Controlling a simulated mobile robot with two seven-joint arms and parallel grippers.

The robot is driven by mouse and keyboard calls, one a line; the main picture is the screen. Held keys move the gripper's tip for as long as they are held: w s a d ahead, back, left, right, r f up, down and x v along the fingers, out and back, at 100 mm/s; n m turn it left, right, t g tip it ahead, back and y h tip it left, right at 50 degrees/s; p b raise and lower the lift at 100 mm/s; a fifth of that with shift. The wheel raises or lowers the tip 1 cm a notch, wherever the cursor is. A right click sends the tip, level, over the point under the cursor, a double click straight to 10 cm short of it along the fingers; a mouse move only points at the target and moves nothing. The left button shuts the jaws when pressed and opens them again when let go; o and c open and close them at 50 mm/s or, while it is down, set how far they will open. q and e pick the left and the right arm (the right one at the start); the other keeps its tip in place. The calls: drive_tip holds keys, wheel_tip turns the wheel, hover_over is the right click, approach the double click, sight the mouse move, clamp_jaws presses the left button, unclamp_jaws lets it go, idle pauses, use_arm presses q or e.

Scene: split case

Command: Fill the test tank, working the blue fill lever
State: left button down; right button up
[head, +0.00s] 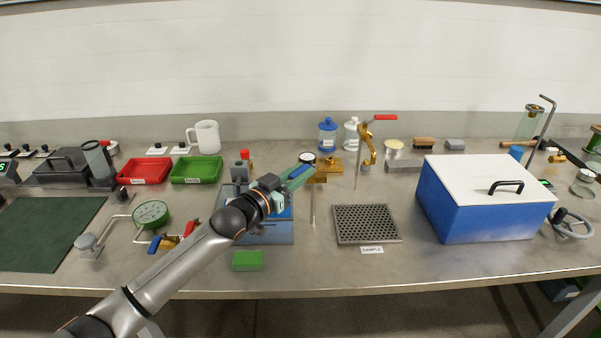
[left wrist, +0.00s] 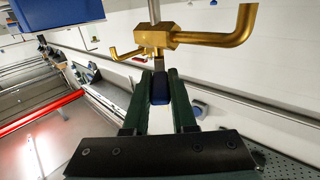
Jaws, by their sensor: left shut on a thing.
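My left gripper (head: 296,174) reaches in from the left, its green fingers shut on a blue lever (head: 299,171) beside a brass valve fitting (head: 328,165) on a thin post. In the left wrist view the blue lever (left wrist: 160,88) sits between the two fingertips (left wrist: 160,95), just below the brass fitting (left wrist: 158,40) and its bent spout. A blue, water-coloured tank (head: 268,232) stands under my left arm, which hides part of it; I cannot tell its level. Another blue lever (head: 154,244) lies by the green gauge at the left. My right gripper is not in view.
A perforated sample tray (head: 366,225) and a big blue box with a white lid (head: 485,195) stand to the right. Red (head: 145,171) and green (head: 196,169) trays lie behind. A green block (head: 248,260) lies near the front edge.

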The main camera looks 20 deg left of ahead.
use_arm(q)
drive_tip(key=c, duration=0.7)
unclamp_jaws()
drive_tip(key=shift+s, duration=0.1)
drive_tip(key=b+v, duration=0.1)
drive_tip(key=v, duration=1.1)
drive_tip(key=shift+s+a, duration=0.15)
